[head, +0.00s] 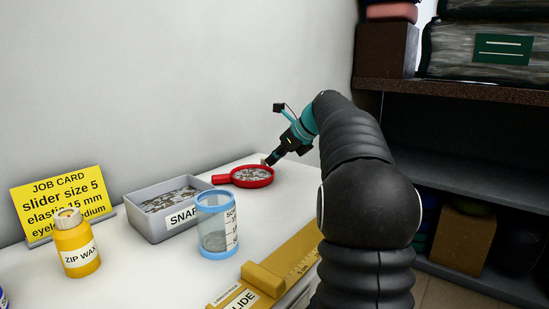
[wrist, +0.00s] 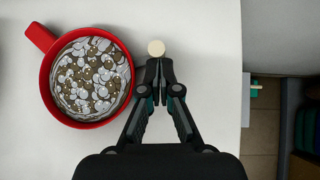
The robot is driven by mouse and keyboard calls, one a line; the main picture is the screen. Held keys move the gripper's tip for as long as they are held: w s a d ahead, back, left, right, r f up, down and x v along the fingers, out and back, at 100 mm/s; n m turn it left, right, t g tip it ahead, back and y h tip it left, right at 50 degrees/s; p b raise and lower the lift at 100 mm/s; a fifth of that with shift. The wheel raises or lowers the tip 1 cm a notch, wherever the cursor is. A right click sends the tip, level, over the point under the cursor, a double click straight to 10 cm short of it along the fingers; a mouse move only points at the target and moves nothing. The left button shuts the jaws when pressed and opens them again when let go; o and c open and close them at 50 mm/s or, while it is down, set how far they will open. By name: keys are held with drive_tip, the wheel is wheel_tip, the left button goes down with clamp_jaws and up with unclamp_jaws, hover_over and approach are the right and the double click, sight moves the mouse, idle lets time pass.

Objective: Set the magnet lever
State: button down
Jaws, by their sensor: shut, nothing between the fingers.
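A red round dish (wrist: 46,88) with a short handle at its upper left holds several silver and brown metal pieces. The same red dish (head: 222,179) stands on the white table in the head view. A small cream round knob (wrist: 156,48) is just beyond my fingertips, to the right of the dish; I cannot tell whether they touch. The knob (head: 263,161) is small and partly hidden in the head view. It may be the magnet lever's end; no lever arm is visible. My gripper (wrist: 158,68) is shut and empty; it also shows in the head view (head: 271,159).
A grey bin (head: 153,231) of snaps, a clear jar with blue rims (head: 217,231), a yellow bottle (head: 77,252) and a yellow ruler slide (head: 285,265) stand nearer on the table. A job card (head: 62,203) stands left. The table edge and dark shelves (head: 455,95) are right.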

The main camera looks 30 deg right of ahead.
drive_tip(key=shift+s, duration=0.2)
drive_tip(key=shift+s, duration=0.6)
drive_tip(key=shift+s+d, duration=0.2)
drive_tip(key=shift+s, duration=0.05)
drive_tip(key=s+d, duration=0.1)
drive_tip(key=s+d+r+p, duration=0.1)
drive_tip(key=s, duration=0.1)
drive_tip(key=shift+s+d+p, duration=0.1)
drive_tip(key=shift+s+p, duration=0.2)
drive_tip(key=p+v, duration=0.1)
drive_tip(key=v, duration=0.7)
drive_tip(key=shift+s+d+r, duration=0.2)
drive_tip(key=shift+d+r, duration=0.05)
drive_tip(key=shift+r, duration=0.05)
